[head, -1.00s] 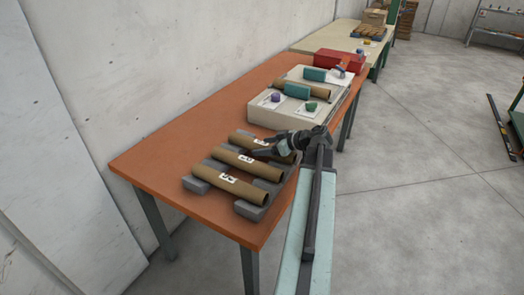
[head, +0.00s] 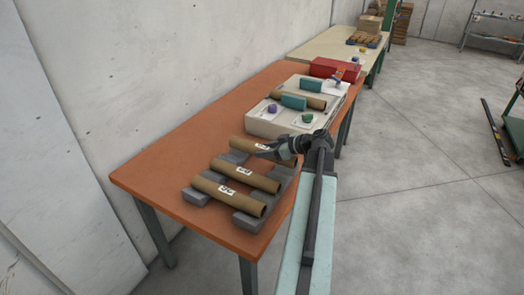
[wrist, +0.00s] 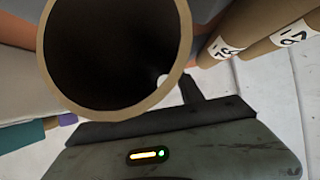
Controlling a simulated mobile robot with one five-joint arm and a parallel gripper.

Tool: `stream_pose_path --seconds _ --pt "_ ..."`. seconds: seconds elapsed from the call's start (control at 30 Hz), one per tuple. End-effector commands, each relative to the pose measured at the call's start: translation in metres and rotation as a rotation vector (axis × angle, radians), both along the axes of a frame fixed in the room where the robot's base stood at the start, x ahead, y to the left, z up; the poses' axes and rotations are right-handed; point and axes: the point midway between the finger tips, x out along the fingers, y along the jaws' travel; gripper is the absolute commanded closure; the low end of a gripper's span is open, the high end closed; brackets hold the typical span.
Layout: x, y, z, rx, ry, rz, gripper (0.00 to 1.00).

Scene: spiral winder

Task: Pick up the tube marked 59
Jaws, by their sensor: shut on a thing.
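Three brown cardboard tubes with white number labels are over the grey rack (head: 245,222) on the orange table. My gripper (head: 268,150) is shut on the back tube (head: 242,142) and partly covers its label; I cannot read its number for sure. This tube appears slightly raised off the rack. In the wrist view the held tube's open end (wrist: 180,60) fills the upper middle, above the gripper body. The middle tube (head: 262,182) and the front tube (head: 205,185) lie on the rack, their labels too small to read surely.
A pale winder box (head: 262,128) with teal blocks (head: 293,101), another brown tube, and purple and green knobs stands behind the rack. A red box (head: 325,68) is farther back. A wall runs along the table's left side.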

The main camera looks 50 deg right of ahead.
Motion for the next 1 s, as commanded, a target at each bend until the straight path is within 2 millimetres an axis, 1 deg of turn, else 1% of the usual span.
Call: stream_pose_path --seconds 0.03,0.17,0.3,0.4,0.5,0.6,0.7,1.0 --pt "-0.01 -0.009 0.0 0.0 0.0 -0.004 0.98" --pt "-0.038 -0.029 0.003 0.0 0.0 -0.006 0.98" --pt "-0.071 -0.053 0.007 0.0 0.0 -0.006 0.98" --pt "-0.092 -0.067 0.009 0.001 0.0 -0.005 0.98" --pt "-0.106 -0.077 0.011 0.0 0.0 -0.002 0.98" --pt "-0.115 -0.083 0.011 0.0 0.0 -0.001 0.98" --pt "-0.119 -0.085 0.012 0.001 -0.001 -0.001 0.98" --pt "-0.122 -0.086 0.011 0.0 0.0 -0.004 0.98"
